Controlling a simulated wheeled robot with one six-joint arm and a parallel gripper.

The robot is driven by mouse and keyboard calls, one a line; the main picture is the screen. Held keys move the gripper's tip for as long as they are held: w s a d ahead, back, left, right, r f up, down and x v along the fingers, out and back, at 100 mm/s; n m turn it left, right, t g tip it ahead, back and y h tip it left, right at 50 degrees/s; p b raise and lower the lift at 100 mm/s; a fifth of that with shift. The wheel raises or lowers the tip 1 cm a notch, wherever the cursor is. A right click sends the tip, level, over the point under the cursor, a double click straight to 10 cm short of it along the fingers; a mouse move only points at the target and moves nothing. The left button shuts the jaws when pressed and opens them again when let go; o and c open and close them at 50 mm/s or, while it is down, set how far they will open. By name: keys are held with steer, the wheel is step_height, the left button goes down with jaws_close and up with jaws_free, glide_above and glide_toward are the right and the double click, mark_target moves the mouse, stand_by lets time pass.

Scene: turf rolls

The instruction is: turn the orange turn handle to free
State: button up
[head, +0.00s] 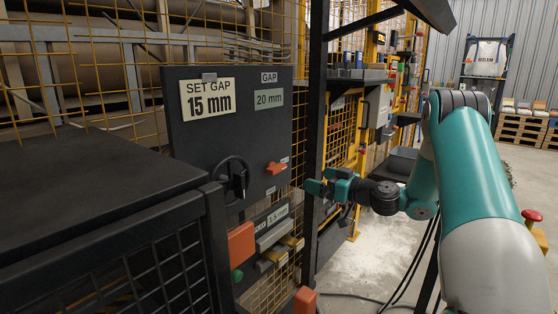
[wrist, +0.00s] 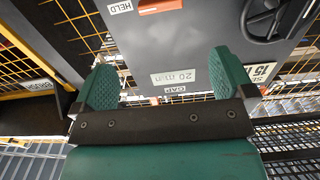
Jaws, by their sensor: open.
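The orange turn handle (head: 277,168) sits on the right part of a dark grey panel (head: 225,140), right of a black handwheel (head: 232,180). In the wrist view, which looks upside down, the handle (wrist: 160,6) is cut by the top edge, beside a label reading HELD (wrist: 120,8). My gripper (head: 325,182) is open and empty, to the right of the panel and apart from the handle. Its two green fingers (wrist: 166,80) stand wide apart in the wrist view, with the panel behind them.
The panel carries a SET GAP 15 mm sign (head: 208,99) and a GAP display reading 20 mm (head: 269,99). A dark post (head: 317,110) stands right of the panel. Below are an orange block (head: 241,243) and a green button (head: 237,275). A dark cabinet (head: 90,190) fills the left front.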

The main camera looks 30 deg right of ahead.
mark_target(280, 168)
steer(key=p+x, duration=0.5)
steer(key=x, duration=1)
steer(key=shift+a, duration=0.1)
steer(key=c, duration=0.9)
